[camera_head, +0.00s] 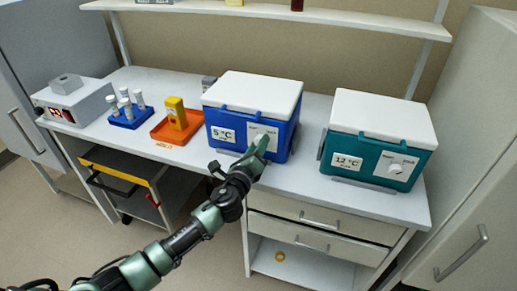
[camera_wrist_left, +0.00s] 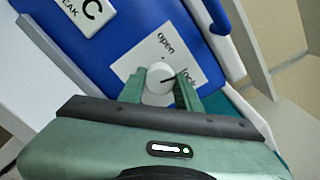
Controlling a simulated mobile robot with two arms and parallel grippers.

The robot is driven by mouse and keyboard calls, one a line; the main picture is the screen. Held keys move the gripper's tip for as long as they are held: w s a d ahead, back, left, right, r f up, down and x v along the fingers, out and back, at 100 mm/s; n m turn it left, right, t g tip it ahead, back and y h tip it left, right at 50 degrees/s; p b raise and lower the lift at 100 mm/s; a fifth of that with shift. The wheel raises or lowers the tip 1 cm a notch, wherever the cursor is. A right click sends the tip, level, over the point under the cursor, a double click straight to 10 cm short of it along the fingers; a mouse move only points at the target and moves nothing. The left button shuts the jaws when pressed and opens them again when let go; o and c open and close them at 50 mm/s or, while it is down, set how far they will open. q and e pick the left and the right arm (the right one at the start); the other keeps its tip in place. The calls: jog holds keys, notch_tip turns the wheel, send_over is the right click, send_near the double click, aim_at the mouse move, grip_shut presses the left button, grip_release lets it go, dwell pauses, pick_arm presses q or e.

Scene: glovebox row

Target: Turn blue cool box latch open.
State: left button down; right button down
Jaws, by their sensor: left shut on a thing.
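The blue cool box (camera_head: 283,134) stands on the white bench with its white lid (camera_head: 253,92) down and a "5 °C" label on its front. In the left wrist view its blue front (camera_wrist_left: 108,47) carries a white plate marked "open" and "lock". The round white latch knob (camera_wrist_left: 159,78) sits on that plate, and a dark line on it points toward "lock". My left gripper (camera_head: 262,143) is at the box front; in the wrist view its green fingers (camera_wrist_left: 160,92) are shut on the knob, one each side. My right gripper is not in view.
A teal cool box (camera_head: 343,148) labelled "12 °C" stands to the right. To the left are an orange tray (camera_head: 162,131) with a yellow device (camera_head: 176,113), a blue tube rack (camera_head: 128,119) and a grey instrument (camera_head: 73,103). Drawers (camera_head: 318,216) are below.

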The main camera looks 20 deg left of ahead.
pick_arm(q)
jog(key=n+b, duration=0.1)
jog(key=n, duration=0.4)
jog(key=shift+f+n, duration=0.1)
jog(key=shift+n, duration=0.3)
jog(key=n, duration=0.3)
jog(key=shift+b, duration=0.4)
jog(key=shift+n, duration=1.6)
jog(key=c, duration=1)
grip_release()
jog(key=shift+s, duration=0.1)
jog(key=s+b, duration=0.1)
jog(key=s, duration=0.6)
jog(key=shift+s+a, duration=0.15)
jog(key=shift+s, duration=0.2)
